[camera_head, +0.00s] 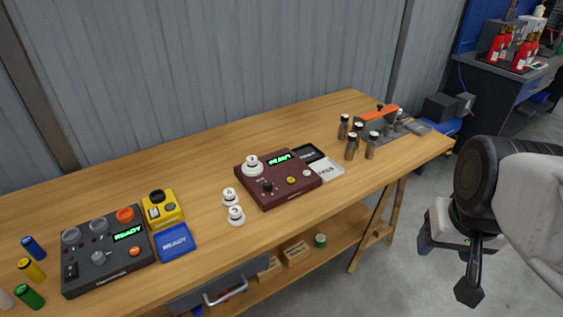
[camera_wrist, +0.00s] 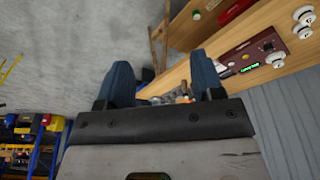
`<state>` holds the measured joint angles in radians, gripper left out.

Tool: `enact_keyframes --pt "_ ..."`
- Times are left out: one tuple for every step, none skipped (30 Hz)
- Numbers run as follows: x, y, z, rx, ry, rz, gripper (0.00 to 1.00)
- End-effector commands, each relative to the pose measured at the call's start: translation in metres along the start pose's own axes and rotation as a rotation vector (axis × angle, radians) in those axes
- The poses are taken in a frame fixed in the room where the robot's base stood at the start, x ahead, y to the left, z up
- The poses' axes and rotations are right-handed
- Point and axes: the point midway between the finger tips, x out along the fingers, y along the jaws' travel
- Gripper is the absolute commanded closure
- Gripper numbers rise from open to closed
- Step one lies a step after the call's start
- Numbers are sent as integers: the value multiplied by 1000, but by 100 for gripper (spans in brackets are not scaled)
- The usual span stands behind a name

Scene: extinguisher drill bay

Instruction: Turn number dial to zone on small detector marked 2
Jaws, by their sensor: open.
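A maroon box (camera_head: 285,196) with a lit green display stands on the wooden bench, right of centre in the head view. It carries a black knob (camera_head: 267,186), a yellow button and a pale button. A small white round detector (camera_head: 252,166) sits on its back left part. Two similar detectors, one (camera_head: 229,198) behind the other (camera_head: 236,217), stand on the bench to its left. Their numbers are too small to read surely. My gripper (camera_wrist: 161,78) is open and empty, off the bench's right front side, well away from the box, which also shows in the wrist view (camera_wrist: 238,58).
A dark grey console (camera_head: 105,270), a yellow device (camera_head: 162,212) and a blue box (camera_head: 176,243) stand at the left. Several small cylinders and an orange-topped fixture (camera_head: 378,115) stand at the right end. Bare bench (camera_head: 200,180) lies behind the detectors.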

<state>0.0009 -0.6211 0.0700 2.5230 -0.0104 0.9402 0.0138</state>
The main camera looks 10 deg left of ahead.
Motion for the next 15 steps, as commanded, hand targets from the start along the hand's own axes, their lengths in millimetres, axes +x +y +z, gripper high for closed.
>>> enact_keyframes --pt "0 -2 -5 -7 -3 -1 39" --pt "0 -3 -8 -12 -4 -2 39" --pt "1 -5 -12 -20 -7 -4 39" --pt "2 -6 -16 -27 -10 -5 39" --pt "2 -8 -20 -34 -12 -6 39" --pt "2 -10 -27 -44 -15 -7 39" --pt "3 -13 -32 -53 -18 -9 39" --pt "4 -15 -37 -62 -20 -10 39" --pt "5 -18 -44 -75 -25 -12 39" --pt "6 -21 -50 -85 -28 -14 39" --pt "7 -24 -56 -94 -30 -15 39" --pt "9 -28 -64 -108 -35 -17 39" --pt "10 -31 -70 -118 -37 -19 39" --pt "11 -34 -76 -128 -40 -20 39" --pt "13 -38 -84 -141 -44 -22 39"
